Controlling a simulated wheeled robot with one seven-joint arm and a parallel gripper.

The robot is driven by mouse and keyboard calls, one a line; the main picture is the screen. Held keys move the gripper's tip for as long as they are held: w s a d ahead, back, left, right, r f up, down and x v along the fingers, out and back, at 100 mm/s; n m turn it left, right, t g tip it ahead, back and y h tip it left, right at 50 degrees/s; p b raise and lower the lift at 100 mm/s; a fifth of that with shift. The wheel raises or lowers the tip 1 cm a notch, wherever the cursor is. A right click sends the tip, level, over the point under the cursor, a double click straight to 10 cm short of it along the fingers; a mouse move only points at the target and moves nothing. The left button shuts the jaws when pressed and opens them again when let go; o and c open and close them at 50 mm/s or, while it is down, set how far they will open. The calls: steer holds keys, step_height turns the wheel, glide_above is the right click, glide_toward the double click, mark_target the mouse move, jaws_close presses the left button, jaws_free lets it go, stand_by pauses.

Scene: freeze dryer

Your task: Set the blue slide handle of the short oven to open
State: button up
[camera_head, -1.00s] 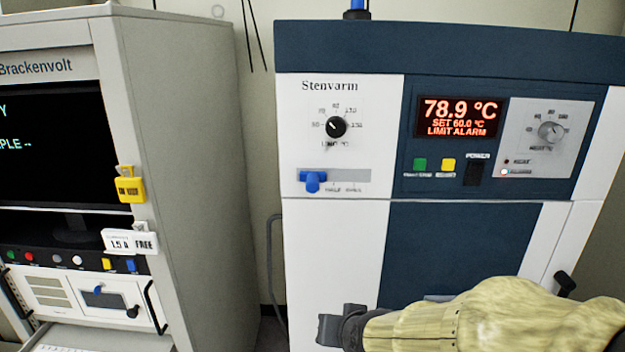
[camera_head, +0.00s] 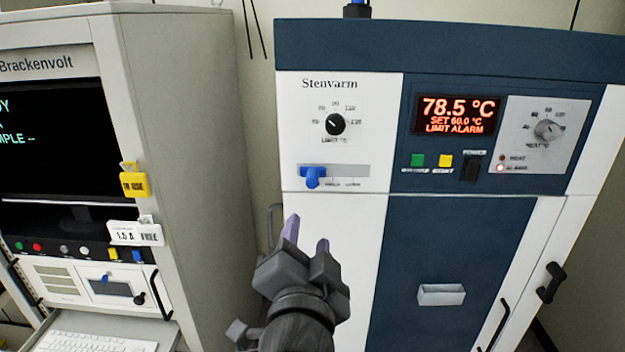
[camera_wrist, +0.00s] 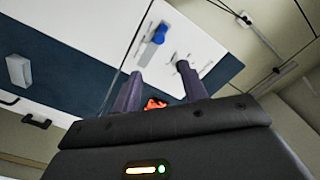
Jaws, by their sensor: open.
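The short oven (camera_head: 340,245) has a white and dark blue front marked Stenvarm. Its blue slide handle (camera_head: 312,177) sits at the left end of a grey horizontal slot (camera_head: 345,171), under the limit dial. The small labels along the slot are too blurred to read surely. My gripper (camera_head: 307,235) is open and empty, below the handle and apart from it, pointing up. In the wrist view the blue handle (camera_wrist: 159,34) shows beyond and above the two fingers (camera_wrist: 160,88), nearer the left one.
The oven's black limit dial (camera_head: 335,124) is above the slot. A red display (camera_head: 456,115) reads 78.5 °C and LIMIT ALARM. A grey Brackenvolt cabinet (camera_head: 190,150) with a yellow tag (camera_head: 134,184) stands at the left. A narrow gap separates it from the oven.

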mark_target(313, 184)
steer(key=w, duration=1.7)
steer(key=shift+w+d, duration=0.25)
steer(key=shift+d, duration=0.1)
jaws_close()
